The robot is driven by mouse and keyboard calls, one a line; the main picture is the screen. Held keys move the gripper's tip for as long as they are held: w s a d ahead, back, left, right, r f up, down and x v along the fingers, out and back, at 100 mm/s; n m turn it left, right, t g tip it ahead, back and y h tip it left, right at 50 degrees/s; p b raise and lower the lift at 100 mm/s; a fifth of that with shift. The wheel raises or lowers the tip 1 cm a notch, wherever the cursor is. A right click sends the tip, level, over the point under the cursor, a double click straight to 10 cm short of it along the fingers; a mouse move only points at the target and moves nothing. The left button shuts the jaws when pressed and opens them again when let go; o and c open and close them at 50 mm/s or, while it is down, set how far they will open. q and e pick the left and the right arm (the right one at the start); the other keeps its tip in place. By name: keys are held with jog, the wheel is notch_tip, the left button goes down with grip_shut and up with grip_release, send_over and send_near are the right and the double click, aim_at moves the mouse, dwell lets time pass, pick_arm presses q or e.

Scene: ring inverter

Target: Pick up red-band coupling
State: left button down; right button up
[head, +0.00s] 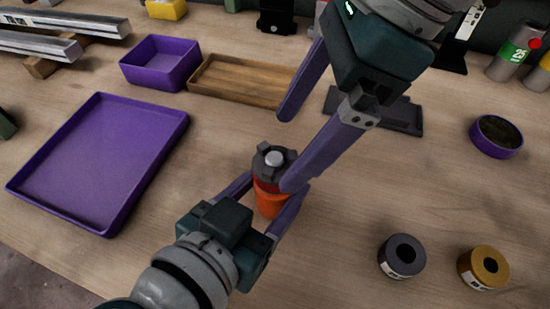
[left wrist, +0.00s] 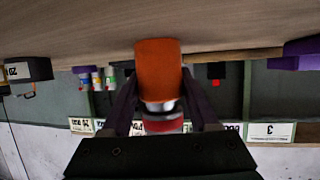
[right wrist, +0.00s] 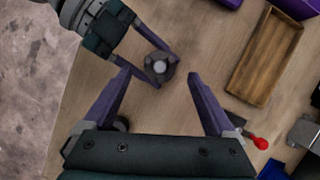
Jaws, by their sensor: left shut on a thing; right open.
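The red-band coupling (head: 267,184) is upright, with a dark lobed top, a pale metal centre and a red band above an orange lower part (head: 268,207). I cannot tell whether the orange part is a separate piece. My left gripper (head: 276,184) is shut on this stack from both sides; the orange part shows in the left wrist view (left wrist: 158,70). I cannot tell whether its bottom touches the table. My right gripper (head: 286,150) is open above it, one finger overlapping the red band in the head view. In the right wrist view the dark top (right wrist: 160,67) shows between the open fingertips.
Purple trays (head: 60,180) and (head: 150,75) and a wooden tray (head: 215,88) lie left and behind. A dark flat tray (head: 400,117) and a purple round dish (head: 497,152) are at right. A grey ring (head: 390,268) and a yellow ring (head: 470,275) lie front right.

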aim_at(279, 157)
jog(key=shift+x, duration=2)
jog(key=shift+d, duration=0.1)
grip_shut()
